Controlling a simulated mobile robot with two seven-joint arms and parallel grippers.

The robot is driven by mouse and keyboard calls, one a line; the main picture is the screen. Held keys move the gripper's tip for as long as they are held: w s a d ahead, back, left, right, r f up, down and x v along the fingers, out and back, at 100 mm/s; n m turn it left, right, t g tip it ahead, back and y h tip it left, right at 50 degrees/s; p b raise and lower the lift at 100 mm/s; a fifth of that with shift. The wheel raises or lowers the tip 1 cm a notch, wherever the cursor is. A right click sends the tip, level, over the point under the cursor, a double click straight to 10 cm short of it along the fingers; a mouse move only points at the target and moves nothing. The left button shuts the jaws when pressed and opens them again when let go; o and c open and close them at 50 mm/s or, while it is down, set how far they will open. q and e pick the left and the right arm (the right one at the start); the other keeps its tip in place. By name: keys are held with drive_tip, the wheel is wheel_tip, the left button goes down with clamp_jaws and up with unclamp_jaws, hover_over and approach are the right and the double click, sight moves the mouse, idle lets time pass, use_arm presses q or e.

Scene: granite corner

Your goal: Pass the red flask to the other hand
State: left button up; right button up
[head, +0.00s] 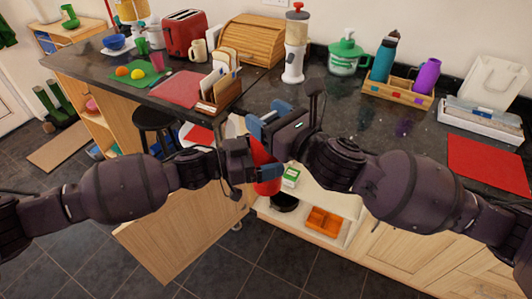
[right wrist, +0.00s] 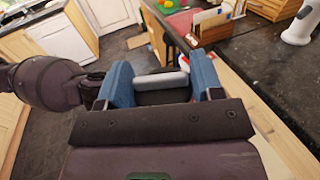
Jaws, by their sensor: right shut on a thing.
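The red flask (head: 264,156) is held in the air in front of the counter, between my two grippers; much of it is hidden behind them. My right gripper (head: 268,119) is shut on its upper part. In the right wrist view, a grey and dark piece (right wrist: 162,82), seemingly the flask's top, sits between the blue fingers. My left gripper (head: 256,172) is at the flask's lower part from the left, with a blue finger across the red body. I cannot tell whether the left fingers press on it.
The dark counter (head: 350,135) bears a white-and-red grinder (head: 294,45), a wooden bread box (head: 250,40), a red toaster (head: 185,33) and a bottle caddy (head: 397,92). Below the grippers is an open shelf (head: 330,229) with an orange box (head: 324,221). A black stool (head: 154,118) stands left.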

use_arm(q)
drive_tip(key=c, duration=0.7)
drive_tip(key=shift+c, duration=1)
use_arm(e)
drive_tip(key=o, duration=1.6)
drive_tip(key=shift+c, duration=0.2)
